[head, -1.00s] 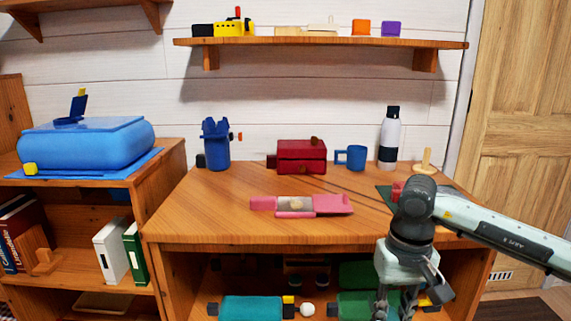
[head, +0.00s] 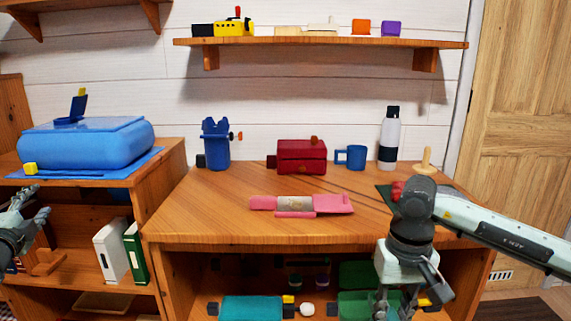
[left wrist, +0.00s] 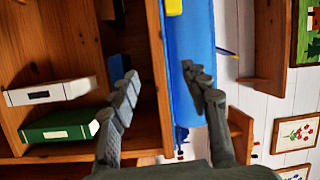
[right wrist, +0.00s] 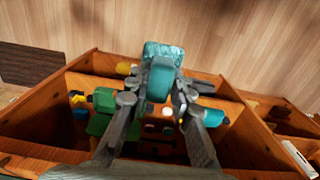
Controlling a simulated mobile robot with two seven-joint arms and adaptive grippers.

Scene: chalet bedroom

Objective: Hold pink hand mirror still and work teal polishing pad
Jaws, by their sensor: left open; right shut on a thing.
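The pink hand mirror (head: 334,203) lies flat on the wooden desk top, with a greyish patch in its middle. No gripper touches it. My right gripper (head: 392,306) hangs low at the desk's front right, pointing down. In the right wrist view its fingers (right wrist: 158,97) are shut on the teal polishing pad (right wrist: 163,76), which has a paler mottled face at its far end. I cannot make the pad out in the head view. My left gripper (head: 42,215) is open and empty at the left edge, before the bookshelf. Its spread fingers show in the left wrist view (left wrist: 166,88).
A blue cup-like holder (head: 216,143), red box (head: 301,157), blue mug (head: 355,157) and bottle (head: 389,138) stand along the desk's back. A large blue case (head: 86,144) sits on the left bookshelf. Teal and green items lie under the desk. The desk's left front is clear.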

